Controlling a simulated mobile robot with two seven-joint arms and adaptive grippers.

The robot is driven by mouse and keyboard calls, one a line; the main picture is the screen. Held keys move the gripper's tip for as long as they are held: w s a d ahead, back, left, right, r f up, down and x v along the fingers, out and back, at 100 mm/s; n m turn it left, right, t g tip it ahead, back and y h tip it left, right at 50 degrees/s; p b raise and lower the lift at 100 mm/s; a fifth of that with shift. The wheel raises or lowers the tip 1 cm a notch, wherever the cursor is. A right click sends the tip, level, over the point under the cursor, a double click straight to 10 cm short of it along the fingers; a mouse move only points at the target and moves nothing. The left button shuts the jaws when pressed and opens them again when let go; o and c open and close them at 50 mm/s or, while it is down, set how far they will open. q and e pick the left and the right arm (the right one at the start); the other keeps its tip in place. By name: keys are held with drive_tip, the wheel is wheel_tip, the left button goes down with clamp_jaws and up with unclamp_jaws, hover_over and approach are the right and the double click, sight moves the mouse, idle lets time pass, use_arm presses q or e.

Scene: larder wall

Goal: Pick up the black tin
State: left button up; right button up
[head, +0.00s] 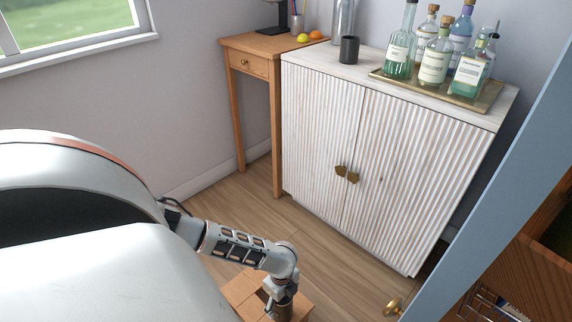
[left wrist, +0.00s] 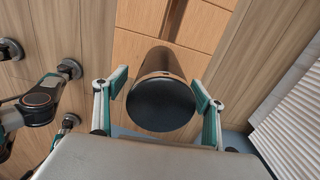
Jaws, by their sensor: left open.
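A black tin (left wrist: 162,100), a dark cylinder seen end-on, is in the left wrist view between the two fingers of my left gripper (left wrist: 158,86). The fingers are open, one on each side, with a small gap visible on both sides. In the head view my left gripper (head: 279,300) is low, over a small wooden stool (head: 240,290); the wrist hides much of what is below it. A dark cup-like cylinder (head: 349,50) also stands on the white cabinet. My right gripper is not in view.
The white ribbed cabinet (head: 400,150) carries a tray (head: 480,97) of several bottles. A wooden side table (head: 250,43) stands left of it, with a lemon and an orange fruit on top. A blue door edge (head: 490,180) is at the right. Wooden floor lies between.

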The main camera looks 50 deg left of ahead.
use_arm(q)
drive_tip(key=shift+c, duration=0.7)
drive_tip(key=shift+w, duration=0.1)
drive_tip(key=c, duration=1.4)
drive_tip(key=shift+o, duration=0.2)
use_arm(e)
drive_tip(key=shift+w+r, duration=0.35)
use_arm(q)
drive_tip(key=r+p, duration=0.1)
drive_tip(key=r, duration=0.3)
drive_tip(key=r+p, duration=0.1)
drive_tip(key=r, duration=0.1)
drive_tip(key=shift+w+p, duration=0.3)
drive_tip(key=shift+w, duration=0.05)
wheel_tip(320, 180, up, 14)
drive_tip(key=p, duration=0.5)
drive_tip(key=shift+s, duration=0.4)
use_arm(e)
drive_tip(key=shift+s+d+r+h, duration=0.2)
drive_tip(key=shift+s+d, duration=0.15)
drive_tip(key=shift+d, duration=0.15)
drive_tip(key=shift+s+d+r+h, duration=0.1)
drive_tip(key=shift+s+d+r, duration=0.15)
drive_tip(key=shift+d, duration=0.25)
